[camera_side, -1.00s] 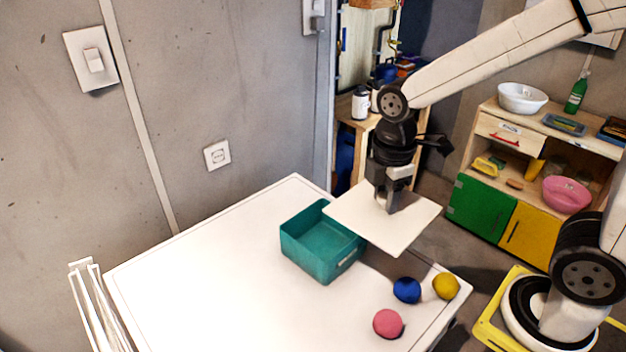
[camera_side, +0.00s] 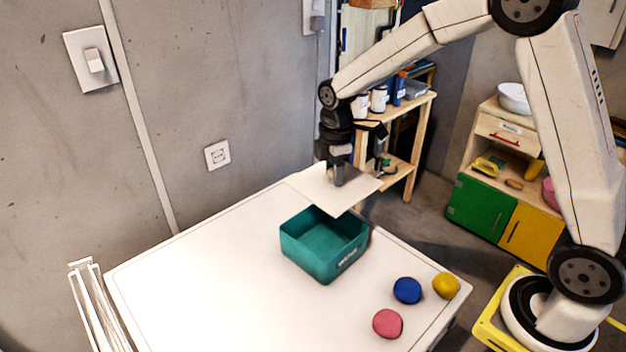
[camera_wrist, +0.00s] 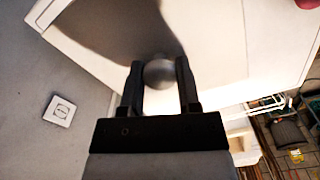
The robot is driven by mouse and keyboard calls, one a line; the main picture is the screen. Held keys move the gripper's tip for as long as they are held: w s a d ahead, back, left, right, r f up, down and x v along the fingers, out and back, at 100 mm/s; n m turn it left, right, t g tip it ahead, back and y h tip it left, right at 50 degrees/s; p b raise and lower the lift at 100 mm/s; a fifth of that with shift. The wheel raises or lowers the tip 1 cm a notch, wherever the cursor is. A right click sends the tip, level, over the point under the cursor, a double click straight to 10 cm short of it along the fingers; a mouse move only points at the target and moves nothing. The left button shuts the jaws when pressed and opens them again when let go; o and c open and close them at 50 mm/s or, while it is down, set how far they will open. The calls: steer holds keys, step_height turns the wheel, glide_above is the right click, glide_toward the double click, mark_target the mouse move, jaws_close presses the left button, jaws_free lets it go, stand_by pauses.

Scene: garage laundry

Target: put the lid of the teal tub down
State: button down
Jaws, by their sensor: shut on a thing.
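The teal tub (camera_side: 312,262) stands open and upright on the white table, and I see no thing inside it. Its lid (camera_side: 312,189) is a flat cream-white square held in the air behind the tub, over the table's far edge. My gripper (camera_side: 338,182) is above the lid, pointing down and shut on it at its middle. In the wrist view the lid (camera_wrist: 215,40) fills much of the picture, and my gripper (camera_wrist: 160,85) has its two fingers on either side of a round grey knob (camera_wrist: 160,72).
A blue ball (camera_side: 407,290), a yellow ball (camera_side: 446,285) and a pink ball (camera_side: 388,323) lie on the table's right part. The white table (camera_side: 200,290) is clear left of the tub. A grey wall (camera_side: 230,90) with a socket (camera_side: 217,155) stands behind it.

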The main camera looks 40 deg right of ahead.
steer(key=shift+w+d+f, duration=0.3)
steer(key=shift+w+f, duration=0.15)
steer(key=shift+w, duration=0.2)
steer(key=shift+w+d+f, duration=0.25)
steer(key=shift+w+f, duration=0.2)
steer(key=shift+w, duration=0.2)
steer(key=shift+w+d+f, duration=0.3)
steer(key=shift+w+f, duration=0.15)
steer(key=shift+w, duration=0.2)
steer(key=shift+w+d+f, duration=0.1)
steer(key=shift+w+f, duration=1.45)
steer(key=shift+w, duration=0.65)
steer(key=shift+w+d+f, duration=0.1)
steer(key=shift+w+f, duration=1.4)
steer(key=shift+w, duration=0.75)
steer(key=shift+w+d+f, duration=0.1)
steer(key=shift+w+f, duration=1.45)
steer(key=shift+w, duration=0.65)
steer(key=shift+f, duration=0.1)
steer(key=shift+w+f, duration=0.25)
steer(key=shift+f, duration=1.55)
steer(key=shift+f, duration=0.15)
